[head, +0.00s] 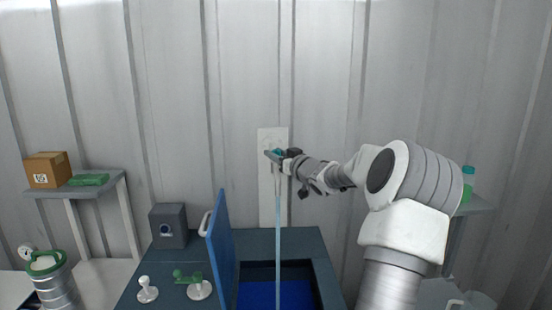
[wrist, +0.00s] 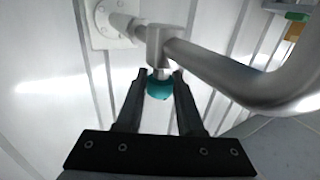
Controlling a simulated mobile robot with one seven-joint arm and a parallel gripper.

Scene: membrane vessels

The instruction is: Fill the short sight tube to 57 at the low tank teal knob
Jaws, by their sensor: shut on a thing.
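The teal knob (wrist: 160,88) sits under a grey metal tap (wrist: 205,60) fixed to a pale wall plate (wrist: 110,25). My gripper (wrist: 160,78) is shut on the teal knob, with one dark finger on each side of it. In the head view my gripper (head: 281,155) reaches the tap from the right, and a little teal shows there. A thin pale-blue stream (head: 278,225) runs straight down from the tap into an opening with a blue inside (head: 270,296) in the dark bench. I cannot make out a sight tube or any scale marks.
A blue lid (head: 222,245) stands upright left of the opening. On the dark bench (head: 130,292) are a grey box (head: 168,226), a white knob (head: 147,290) and a green-handled valve (head: 190,278). A shelf with a carton (head: 47,170) is at left.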

